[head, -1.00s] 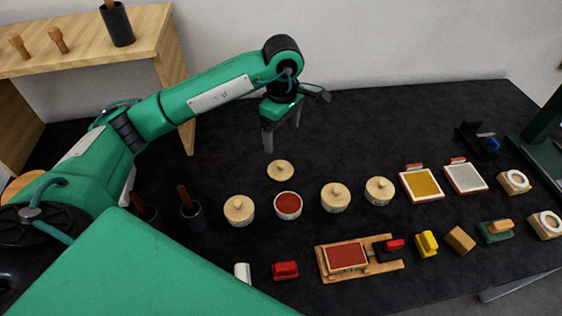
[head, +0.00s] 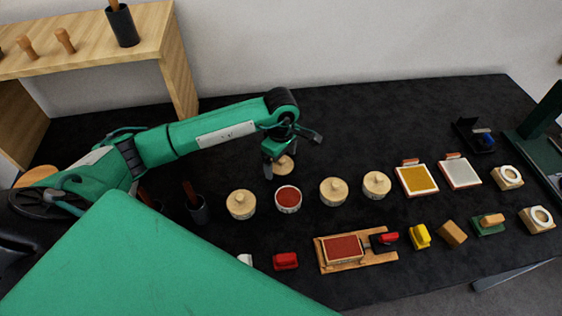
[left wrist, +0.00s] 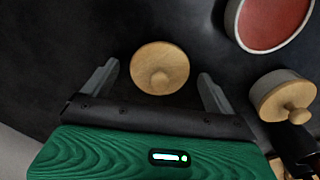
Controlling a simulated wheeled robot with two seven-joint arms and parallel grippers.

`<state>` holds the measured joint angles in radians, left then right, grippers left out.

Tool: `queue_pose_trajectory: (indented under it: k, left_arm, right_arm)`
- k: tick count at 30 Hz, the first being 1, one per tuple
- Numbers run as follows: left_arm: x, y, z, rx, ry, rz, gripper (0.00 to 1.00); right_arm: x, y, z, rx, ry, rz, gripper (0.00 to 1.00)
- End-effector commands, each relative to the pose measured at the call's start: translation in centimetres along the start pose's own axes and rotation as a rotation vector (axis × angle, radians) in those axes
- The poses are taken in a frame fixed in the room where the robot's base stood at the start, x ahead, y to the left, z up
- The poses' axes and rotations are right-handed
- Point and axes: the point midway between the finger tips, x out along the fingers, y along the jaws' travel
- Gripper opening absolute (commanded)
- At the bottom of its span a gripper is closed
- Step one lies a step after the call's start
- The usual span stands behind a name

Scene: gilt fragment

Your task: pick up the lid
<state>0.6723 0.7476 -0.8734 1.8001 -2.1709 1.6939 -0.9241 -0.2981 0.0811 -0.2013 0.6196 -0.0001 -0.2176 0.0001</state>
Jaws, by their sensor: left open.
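The loose lid (head: 285,167) is a round pale wooden disc with a knob, lying on the black table behind the open pot of red paste (head: 288,199). My right gripper is not in view.
Lidded pots stand left (head: 241,204) and right (head: 333,191) of the open pot. A dark cup with a brown handle (head: 196,208) is at left. A yellow pad (head: 416,179) and a red pad on a wooden board (head: 342,249) lie rightward and nearer. The table behind is clear.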

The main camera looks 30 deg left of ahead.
Motion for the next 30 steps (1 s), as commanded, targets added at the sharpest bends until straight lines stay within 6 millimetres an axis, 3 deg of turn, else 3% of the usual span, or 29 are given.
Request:
queue_pose_trajectory:
  k: [6,14,25,30]
  left_arm:
    - [0.1,0.0,0.0,0.000,0.000,0.000,0.90]
    - [0.1,0.0,0.0,0.000,0.000,0.000,0.42]
    - [-0.3,0.1,0.0,0.000,0.001,0.002,0.42]
    - [-2.0,0.1,-0.1,0.000,0.001,0.005,0.42]
  right_arm:
    - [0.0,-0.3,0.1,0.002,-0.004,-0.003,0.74]
    - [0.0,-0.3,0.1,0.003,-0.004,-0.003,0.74]
    - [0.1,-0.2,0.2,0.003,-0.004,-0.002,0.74]
    - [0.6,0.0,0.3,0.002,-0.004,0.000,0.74]
